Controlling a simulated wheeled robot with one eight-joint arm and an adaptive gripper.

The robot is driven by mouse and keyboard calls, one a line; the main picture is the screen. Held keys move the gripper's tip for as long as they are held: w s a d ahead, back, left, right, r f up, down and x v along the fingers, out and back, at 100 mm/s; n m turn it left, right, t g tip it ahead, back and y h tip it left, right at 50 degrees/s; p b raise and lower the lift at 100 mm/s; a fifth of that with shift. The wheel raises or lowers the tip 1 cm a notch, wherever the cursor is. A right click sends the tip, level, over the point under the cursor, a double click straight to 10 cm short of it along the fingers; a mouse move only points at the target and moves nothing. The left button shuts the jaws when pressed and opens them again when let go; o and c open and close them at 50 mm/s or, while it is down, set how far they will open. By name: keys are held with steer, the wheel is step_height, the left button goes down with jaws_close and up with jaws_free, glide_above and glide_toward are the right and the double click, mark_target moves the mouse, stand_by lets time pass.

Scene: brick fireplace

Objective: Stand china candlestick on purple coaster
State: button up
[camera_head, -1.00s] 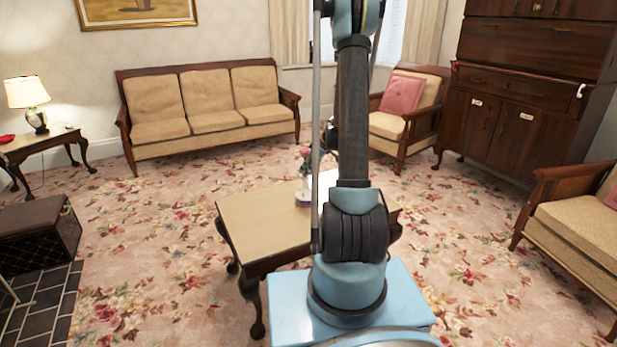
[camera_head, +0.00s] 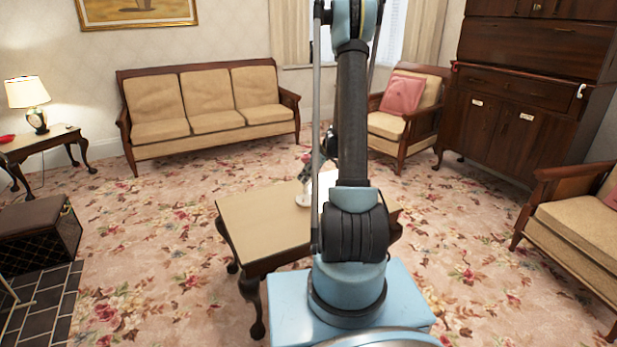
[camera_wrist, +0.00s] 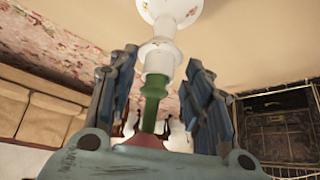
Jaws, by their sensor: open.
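The china candlestick (camera_wrist: 170,13) is white with small floral marks and stands on the coffee table. A green candle-like part (camera_wrist: 153,100) extends from it toward my palm. In the head view, the candlestick's white base (camera_head: 303,200) shows beside my arm, with its upper part largely covered. My gripper (camera_wrist: 160,62) is open, one finger on each side of the candlestick's upper part; I cannot tell whether they touch it. I see no purple coaster in either view.
The coffee table (camera_head: 262,228) has a clear left part; its right part is behind my arm. A sofa (camera_head: 205,110) stands at the back, an armchair (camera_head: 408,115) back right and another chair (camera_head: 575,225) at right. Patterned carpet lies open around the table.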

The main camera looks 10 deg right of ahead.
steer(key=v, duration=1.1)
steer(key=s+a+r+m+h, duration=0.1)
steer(key=s+a+r+m, duration=0.15)
steer(key=s+r, duration=0.5)
steer(key=s+a+f+m+g+h, duration=0.1)
steer(key=s+m+h, duration=0.1)
steer(key=s, duration=1.4)
steer(key=s+a+f+m+g+h, duration=0.1)
steer(key=s+m, duration=0.4)
steer(key=s, duration=1.1)
steer(key=shift+f+h, duration=0.5)
steer(key=shift+f, duration=0.35)
steer(key=shift+s+m, duration=0.15)
steer(key=shift+m, duration=0.1)
